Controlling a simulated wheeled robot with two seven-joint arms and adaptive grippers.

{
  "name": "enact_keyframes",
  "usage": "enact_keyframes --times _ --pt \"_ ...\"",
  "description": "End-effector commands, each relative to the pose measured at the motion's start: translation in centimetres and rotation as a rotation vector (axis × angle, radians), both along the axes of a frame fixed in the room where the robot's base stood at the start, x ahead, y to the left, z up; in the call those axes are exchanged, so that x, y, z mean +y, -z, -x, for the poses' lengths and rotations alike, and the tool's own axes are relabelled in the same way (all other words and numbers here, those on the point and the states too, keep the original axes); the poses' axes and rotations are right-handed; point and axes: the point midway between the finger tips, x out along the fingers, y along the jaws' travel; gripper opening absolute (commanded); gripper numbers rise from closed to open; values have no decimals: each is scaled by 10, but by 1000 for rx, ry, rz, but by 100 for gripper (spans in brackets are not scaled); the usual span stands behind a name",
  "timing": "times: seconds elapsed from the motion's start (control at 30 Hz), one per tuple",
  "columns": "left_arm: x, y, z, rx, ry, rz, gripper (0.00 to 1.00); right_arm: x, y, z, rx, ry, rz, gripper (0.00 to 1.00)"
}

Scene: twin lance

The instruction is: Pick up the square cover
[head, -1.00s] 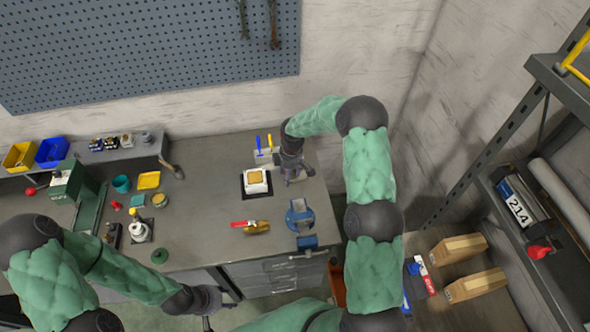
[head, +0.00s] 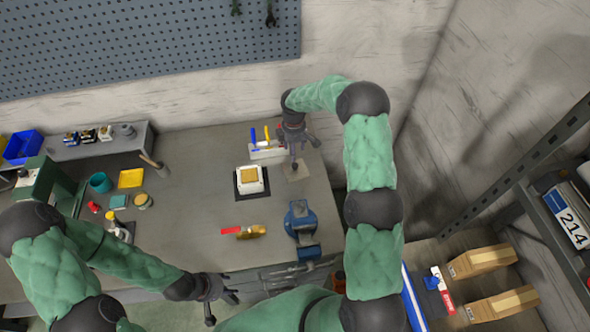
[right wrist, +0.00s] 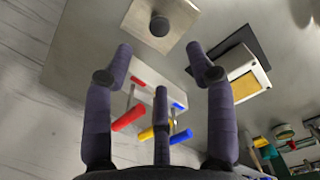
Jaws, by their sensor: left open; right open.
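The square cover, a flat pale metal plate with a dark round knob, lies on the workbench near its right end in the head view (head: 295,172). It also shows at the top of the right wrist view (right wrist: 160,24). My right gripper (head: 295,152) is over the bench by the cover, and its fingers hide part of the plate. In the right wrist view my right gripper (right wrist: 160,56) has its fingers spread and empty, with the knob beyond the fingertips. My left gripper (head: 226,290) is open and empty in front of the bench's front edge.
A white screwdriver rack (head: 268,151) stands close to the right gripper. A white square box (head: 250,180) sits on a dark mat left of the cover. A blue vise (head: 302,222) and a red-handled brush (head: 244,231) are nearer the front. Shelving stands far right.

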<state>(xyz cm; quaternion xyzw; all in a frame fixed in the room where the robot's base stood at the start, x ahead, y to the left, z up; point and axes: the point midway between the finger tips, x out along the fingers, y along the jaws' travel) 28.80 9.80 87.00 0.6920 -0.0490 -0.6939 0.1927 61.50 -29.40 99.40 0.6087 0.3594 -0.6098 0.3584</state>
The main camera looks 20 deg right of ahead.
Motion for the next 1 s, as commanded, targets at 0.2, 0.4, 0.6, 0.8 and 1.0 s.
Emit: enact_keyframes --times 0.2,0.4,0.6,0.8,1.0 --pt "0 -1 0 0 0 0 47 1 28 1 4 0 -1 56" --pt "0 -2 0 0 0 0 47 -1 51 0 1 0 0 56" --pt "0 -3 0 0 0 0 47 -1 62 1 1 1 0 56" --pt "0 -6 0 0 0 0 47 -3 88 2 2 1 -1 56" --pt "0 -6 0 0 0 0 47 -3 105 2 0 1 0 56"
